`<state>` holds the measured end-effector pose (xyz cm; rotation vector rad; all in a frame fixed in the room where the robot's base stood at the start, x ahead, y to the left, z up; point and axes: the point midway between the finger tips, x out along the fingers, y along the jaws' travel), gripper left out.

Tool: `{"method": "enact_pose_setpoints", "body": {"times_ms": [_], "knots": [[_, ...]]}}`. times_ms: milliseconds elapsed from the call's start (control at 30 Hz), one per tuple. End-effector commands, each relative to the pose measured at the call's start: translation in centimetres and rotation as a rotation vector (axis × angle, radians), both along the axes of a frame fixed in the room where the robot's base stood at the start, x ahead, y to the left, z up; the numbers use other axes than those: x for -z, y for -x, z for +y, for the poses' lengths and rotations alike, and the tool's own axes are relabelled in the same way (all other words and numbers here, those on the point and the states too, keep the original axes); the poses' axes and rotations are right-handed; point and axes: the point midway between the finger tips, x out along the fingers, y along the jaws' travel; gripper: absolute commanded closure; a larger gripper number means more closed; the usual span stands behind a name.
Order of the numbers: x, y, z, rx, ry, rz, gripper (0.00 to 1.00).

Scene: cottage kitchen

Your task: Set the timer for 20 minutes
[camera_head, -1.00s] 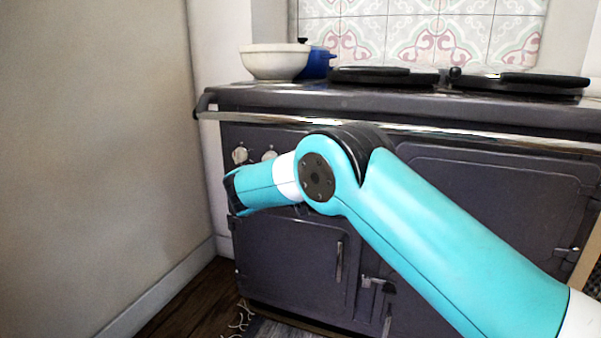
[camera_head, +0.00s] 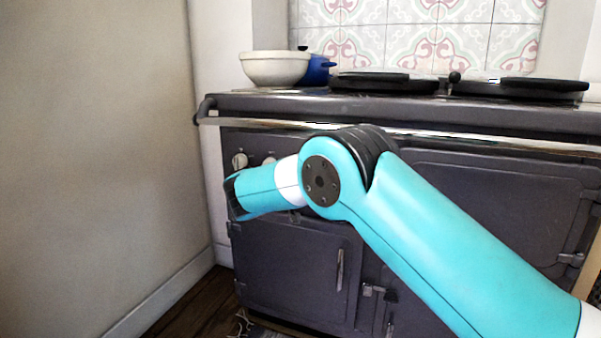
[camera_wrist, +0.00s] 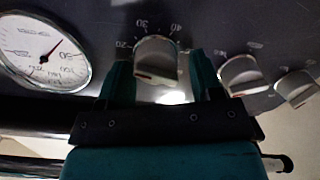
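The timer knob (camera_wrist: 156,58) is a silver dial on the dark stove front, with 20, 30 and 40 printed around it in the wrist view. My gripper (camera_wrist: 160,72) is open, with one teal finger on each side of the knob's lower part. Gaps show between the fingers and the knob, and I cannot tell how far the tips reach along it. The knob's pointer setting is too unclear to read. In the head view, the arm's end hides the gripper's fingers, near the stove's left side.
A round gauge (camera_wrist: 42,50) is left of the timer knob, and two more knobs (camera_wrist: 243,75) are to its right. In the head view, the stove has a front rail (camera_head: 300,124), and a white bowl (camera_head: 273,68) stands on top. A wall (camera_head: 100,150) is close on the left.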

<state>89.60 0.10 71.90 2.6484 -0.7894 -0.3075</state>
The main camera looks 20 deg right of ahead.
Motion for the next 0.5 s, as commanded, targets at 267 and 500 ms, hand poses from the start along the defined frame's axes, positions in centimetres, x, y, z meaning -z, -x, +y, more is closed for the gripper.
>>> {"method": "enact_pose_setpoints", "body": {"times_ms": [267,500], "knots": [[0.0,0.0,-0.4,0.007,0.001,0.001,0.32],[-0.3,1.7,1.0,0.004,0.002,0.003,0.32]]}}
